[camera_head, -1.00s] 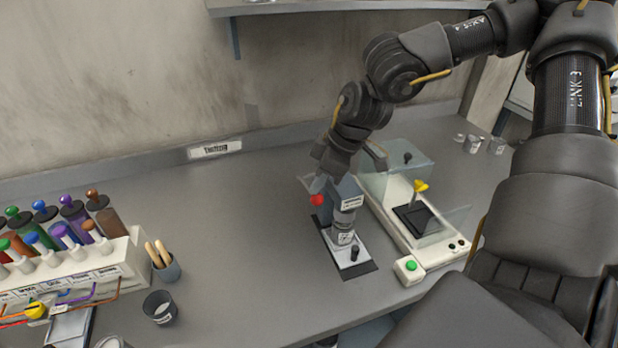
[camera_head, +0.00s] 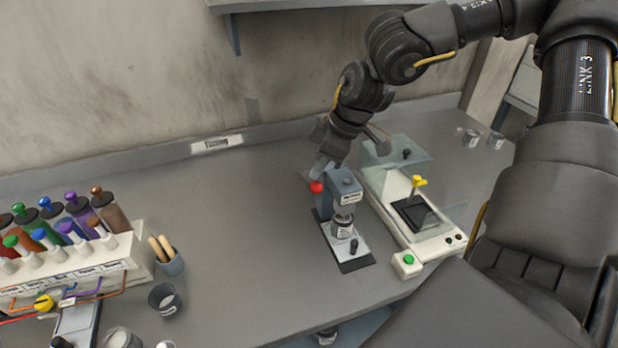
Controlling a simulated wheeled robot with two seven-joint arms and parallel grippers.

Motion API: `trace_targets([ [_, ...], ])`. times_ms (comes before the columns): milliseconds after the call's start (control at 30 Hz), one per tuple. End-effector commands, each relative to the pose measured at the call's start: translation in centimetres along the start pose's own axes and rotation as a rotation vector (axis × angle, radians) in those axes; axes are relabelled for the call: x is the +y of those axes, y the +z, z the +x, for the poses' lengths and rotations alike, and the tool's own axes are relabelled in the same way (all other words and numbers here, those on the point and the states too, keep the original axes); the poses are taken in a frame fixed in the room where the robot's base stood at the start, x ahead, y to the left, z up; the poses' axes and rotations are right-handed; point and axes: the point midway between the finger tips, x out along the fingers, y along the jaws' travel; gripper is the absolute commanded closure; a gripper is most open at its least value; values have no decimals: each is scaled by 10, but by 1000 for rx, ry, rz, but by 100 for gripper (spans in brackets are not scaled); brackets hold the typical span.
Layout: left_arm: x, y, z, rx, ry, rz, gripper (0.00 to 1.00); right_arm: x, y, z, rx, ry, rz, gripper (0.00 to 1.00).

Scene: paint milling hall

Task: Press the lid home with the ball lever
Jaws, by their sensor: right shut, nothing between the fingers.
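The lid press (camera_head: 346,185) stands on the bench right of centre, a grey-blue column on a dark base. Its red ball lever (camera_head: 316,187) sticks out at the left of the press head. A small can (camera_head: 342,226) stands upright under the press head; I cannot tell how its lid sits. My right gripper (camera_head: 318,172) is shut and empty, pointing down just above the red ball. I cannot tell whether it touches the ball. My left gripper is not in view.
A glass-sided device with a yellow-handled part (camera_head: 417,182) stands right of the press. A green-button box (camera_head: 408,264) sits near the front edge. A rack of coloured bottles (camera_head: 80,262) and cups (camera_head: 165,299) are at left. The middle bench is clear.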

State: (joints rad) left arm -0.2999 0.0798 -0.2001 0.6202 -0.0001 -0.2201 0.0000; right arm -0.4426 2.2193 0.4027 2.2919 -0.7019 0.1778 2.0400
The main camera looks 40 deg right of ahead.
Motion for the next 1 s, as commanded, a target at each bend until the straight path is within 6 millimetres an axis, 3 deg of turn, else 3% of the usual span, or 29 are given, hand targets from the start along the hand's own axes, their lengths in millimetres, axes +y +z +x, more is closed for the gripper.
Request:
trace_targets([
  [533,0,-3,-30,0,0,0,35,0,-19,-44,0,0,0,100],
  [1000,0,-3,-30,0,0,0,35,0,-19,-46,0,0,0,100],
])
